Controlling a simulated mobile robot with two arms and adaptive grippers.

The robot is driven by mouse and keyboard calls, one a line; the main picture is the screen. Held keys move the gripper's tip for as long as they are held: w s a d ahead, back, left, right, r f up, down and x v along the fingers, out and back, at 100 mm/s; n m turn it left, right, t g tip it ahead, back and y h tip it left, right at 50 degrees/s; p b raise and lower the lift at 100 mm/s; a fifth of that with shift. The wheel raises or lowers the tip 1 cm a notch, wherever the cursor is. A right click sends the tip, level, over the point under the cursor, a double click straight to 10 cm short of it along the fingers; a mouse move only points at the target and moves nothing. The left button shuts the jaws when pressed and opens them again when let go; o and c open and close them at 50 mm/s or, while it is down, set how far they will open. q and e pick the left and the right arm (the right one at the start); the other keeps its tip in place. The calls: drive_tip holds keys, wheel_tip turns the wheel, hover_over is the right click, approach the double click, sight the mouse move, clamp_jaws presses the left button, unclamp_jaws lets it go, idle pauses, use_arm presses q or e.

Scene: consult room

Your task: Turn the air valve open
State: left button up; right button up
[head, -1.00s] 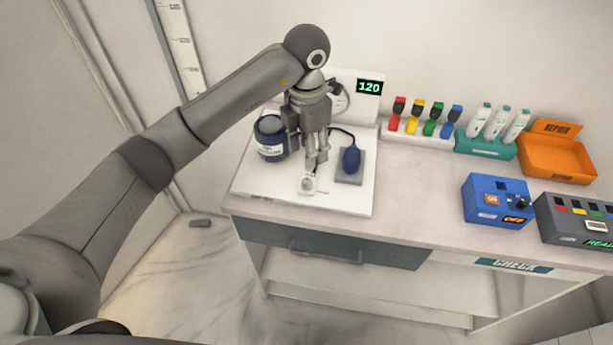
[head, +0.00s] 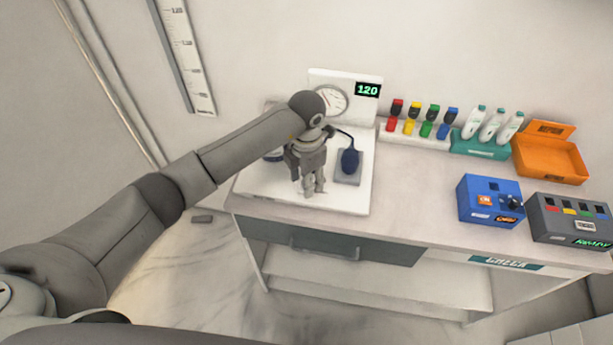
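My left gripper (head: 314,191) points down over the front part of the white board (head: 347,204) on the counter. The small white air valve fitting is hidden behind its fingers. The fingers look close together, but whether they touch or hold the valve cannot be seen. The dark blue bulb (head: 350,161) lies on a grey pad just right of the gripper, with a dark tube running up behind it. The round gauge (head: 330,100) stands on the back panel beside a green display (head: 368,90) reading 120. My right gripper is not in view.
A dark blue cylinder (head: 272,155) is mostly covered by my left arm. The middle of the counter (head: 420,195) is clear.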

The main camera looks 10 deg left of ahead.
use_arm(q)
clamp_jaws()
drive_tip(key=shift+f+m+b, duration=0.15)
drive_tip(key=shift+m+b, duration=0.25)
drive_tip(key=shift+b, duration=0.35)
drive_tip(key=m+b, duration=1.3)
drive_tip(key=b, duration=0.4)
drive_tip(key=shift+m+b, duration=1.6)
drive_tip(key=shift+m, duration=0.4)
drive_tip(key=shift+r, duration=0.2)
